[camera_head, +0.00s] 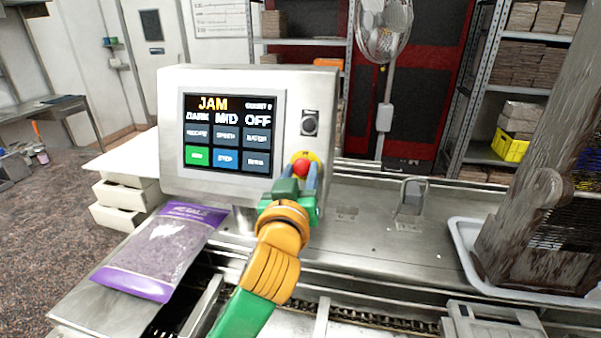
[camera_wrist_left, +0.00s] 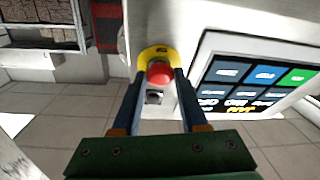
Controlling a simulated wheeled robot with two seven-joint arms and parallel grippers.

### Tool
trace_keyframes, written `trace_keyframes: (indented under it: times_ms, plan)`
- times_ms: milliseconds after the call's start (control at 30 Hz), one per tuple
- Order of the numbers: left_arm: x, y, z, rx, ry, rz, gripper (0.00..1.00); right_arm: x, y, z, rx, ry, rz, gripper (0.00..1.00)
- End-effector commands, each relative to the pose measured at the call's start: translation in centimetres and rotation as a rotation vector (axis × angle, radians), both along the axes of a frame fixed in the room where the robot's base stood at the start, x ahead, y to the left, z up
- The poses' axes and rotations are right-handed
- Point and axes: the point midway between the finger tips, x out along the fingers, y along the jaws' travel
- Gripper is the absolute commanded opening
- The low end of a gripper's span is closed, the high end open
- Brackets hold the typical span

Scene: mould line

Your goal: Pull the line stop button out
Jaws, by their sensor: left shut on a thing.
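The line stop button (camera_head: 301,168) is a red knob on a yellow backing plate, at the lower right of the grey control box (camera_head: 173,115). In the left wrist view the red button (camera_wrist_left: 160,73) sits between the fingertips of my left gripper (camera_wrist_left: 155,78). My left gripper (camera_head: 302,176) is shut on the button, with a finger on each side of it. The box's screen (camera_head: 234,131) reads JAM, with DARK, MID and OFF under it. My right gripper is in neither view.
A dark switch (camera_head: 310,123) is above the button. A purple bag (camera_head: 160,250) lies at the left of the conveyor. A metal bracket (camera_head: 411,197) stands on the bench to the right. A white tray (camera_head: 461,243) holds a brown wooden machine (camera_head: 530,225).

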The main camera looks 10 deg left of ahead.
Motion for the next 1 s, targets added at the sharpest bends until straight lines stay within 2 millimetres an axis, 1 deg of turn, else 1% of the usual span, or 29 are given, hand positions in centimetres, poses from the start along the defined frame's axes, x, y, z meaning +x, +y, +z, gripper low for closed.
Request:
trace_keyframes:
  times_ms: [100,233,433,467,500,567,867,933,1000]
  plan:
    - [-0.1,0.0,0.1,-0.001,-0.003,0.0,0.0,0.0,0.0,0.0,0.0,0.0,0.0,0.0]
    - [-1.0,0.0,0.4,-0.004,-0.003,0.0,0.0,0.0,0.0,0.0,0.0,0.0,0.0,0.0]
    - [-1.0,0.0,0.5,-0.001,-0.003,0.001,0.0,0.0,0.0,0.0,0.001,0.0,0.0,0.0]
    - [-1.0,0.0,0.5,-0.001,-0.003,0.001,0.48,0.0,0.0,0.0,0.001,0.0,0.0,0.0]
    - [-1.0,0.0,0.4,-0.001,-0.003,0.001,0.59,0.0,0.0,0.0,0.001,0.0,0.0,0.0]
    - [-1.0,0.0,0.4,0.0,-0.003,0.001,0.74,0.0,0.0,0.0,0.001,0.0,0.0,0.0]
    - [-1.1,0.0,0.3,-0.001,-0.002,-0.001,0.74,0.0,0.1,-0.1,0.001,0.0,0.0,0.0]
    - [-2.0,-0.2,0.1,-0.002,-0.005,-0.002,0.74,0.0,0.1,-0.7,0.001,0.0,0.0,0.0]
    - [-3.5,-0.3,0.0,-0.005,-0.006,-0.004,0.74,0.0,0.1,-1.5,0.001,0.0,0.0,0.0]
